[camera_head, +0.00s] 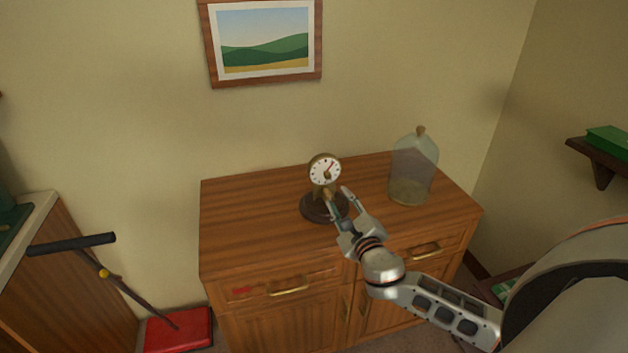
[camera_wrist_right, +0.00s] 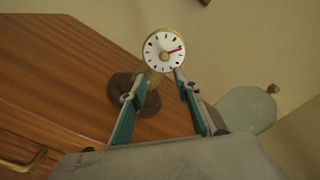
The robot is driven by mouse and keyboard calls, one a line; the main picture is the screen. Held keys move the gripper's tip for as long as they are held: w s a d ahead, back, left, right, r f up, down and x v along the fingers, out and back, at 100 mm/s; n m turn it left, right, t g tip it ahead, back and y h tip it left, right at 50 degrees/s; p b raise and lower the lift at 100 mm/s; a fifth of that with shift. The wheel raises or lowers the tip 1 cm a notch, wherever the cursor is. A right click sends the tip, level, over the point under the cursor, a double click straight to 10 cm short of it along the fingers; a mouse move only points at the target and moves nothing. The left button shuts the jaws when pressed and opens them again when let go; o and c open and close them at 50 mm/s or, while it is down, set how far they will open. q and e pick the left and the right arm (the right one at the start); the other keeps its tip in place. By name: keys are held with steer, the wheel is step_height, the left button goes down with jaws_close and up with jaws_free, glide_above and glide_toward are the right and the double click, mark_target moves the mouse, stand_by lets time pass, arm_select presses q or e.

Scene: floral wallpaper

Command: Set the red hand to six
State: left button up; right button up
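A small gauge with a round white dial (camera_head: 325,171) and brass rim stands on a dark round base (camera_head: 318,210) on the wooden cabinet. Its red hand (camera_wrist_right: 175,50) starts at a brass centre knob (camera_wrist_right: 165,57). In the head view the red hand points up and to the right, near one o'clock. The dial marks are too small to read as numbers. My right gripper (camera_head: 338,194) is at the front of the gauge, just below the dial. In the wrist view its two fingers (camera_wrist_right: 157,88) are spread, with nothing held between them. My left gripper is not in view.
A glass jar (camera_head: 412,168) with a cork stands right of the gauge on the cabinet (camera_head: 250,225). The cabinet top's left part is clear. A framed picture (camera_head: 265,42) hangs above. A black-handled lever (camera_head: 72,245) rises from a red base (camera_head: 180,332) at left.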

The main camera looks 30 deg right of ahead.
mark_target(329, 178)
steer(key=shift+n, duration=0.6)
steer(key=x, duration=0.3)
steer(key=r+x, duration=0.1)
steer(key=x, duration=0.4)
steer(key=shift+w+d+r, duration=0.1)
steer(key=shift+w+r, duration=0.15)
steer(key=shift+w, duration=0.05)
steer(key=shift+c, duration=0.3)
jaws_close()
